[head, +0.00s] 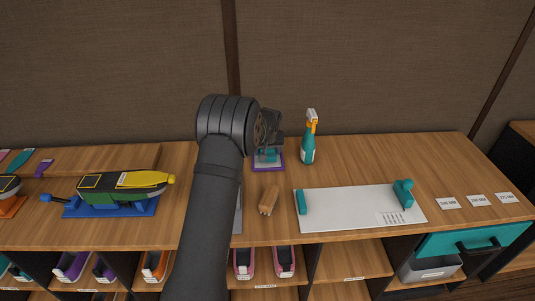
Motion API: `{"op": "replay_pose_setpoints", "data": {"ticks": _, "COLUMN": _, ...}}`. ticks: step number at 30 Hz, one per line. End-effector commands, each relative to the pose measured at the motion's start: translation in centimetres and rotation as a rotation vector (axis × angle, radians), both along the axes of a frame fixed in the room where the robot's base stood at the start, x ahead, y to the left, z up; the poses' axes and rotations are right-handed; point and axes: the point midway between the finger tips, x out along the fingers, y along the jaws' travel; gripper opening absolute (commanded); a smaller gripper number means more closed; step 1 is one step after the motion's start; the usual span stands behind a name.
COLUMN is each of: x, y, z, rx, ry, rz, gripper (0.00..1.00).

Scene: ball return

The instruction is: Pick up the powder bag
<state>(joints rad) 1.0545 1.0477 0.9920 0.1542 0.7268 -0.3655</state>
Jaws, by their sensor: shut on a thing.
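My gripper (271,147) is in the middle of the head view, pointing down over a small purple-edged tray (277,167). It is shut on the powder bag (268,155), a small teal thing partly hidden behind the dark fingers. The bag is at or just above the tray; I cannot tell whether it still touches it. My dark arm covers part of the bench in front and to the left.
A teal spray bottle (308,150) with an orange and white top stands close to the right. A brown brush-like block (269,199) lies in front. A white board (350,208) with teal end pieces lies at right. A blue stand (110,208) holds a green and yellow thing at left.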

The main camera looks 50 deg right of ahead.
Motion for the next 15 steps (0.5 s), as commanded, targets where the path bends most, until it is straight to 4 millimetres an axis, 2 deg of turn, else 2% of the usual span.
{"op": "replay_pose_setpoints", "data": {"ticks": 5, "x": 0.0, "y": -0.1, "z": 3.1, "rx": -0.003, "ry": -0.001, "rz": 0.001, "gripper": 0.45}}
{"op": "replay_pose_setpoints", "data": {"ticks": 15, "x": -7.7, "y": -0.2, "z": 7.5, "rx": 0.000, "ry": 0.000, "rz": -0.004, "gripper": 0.45}}
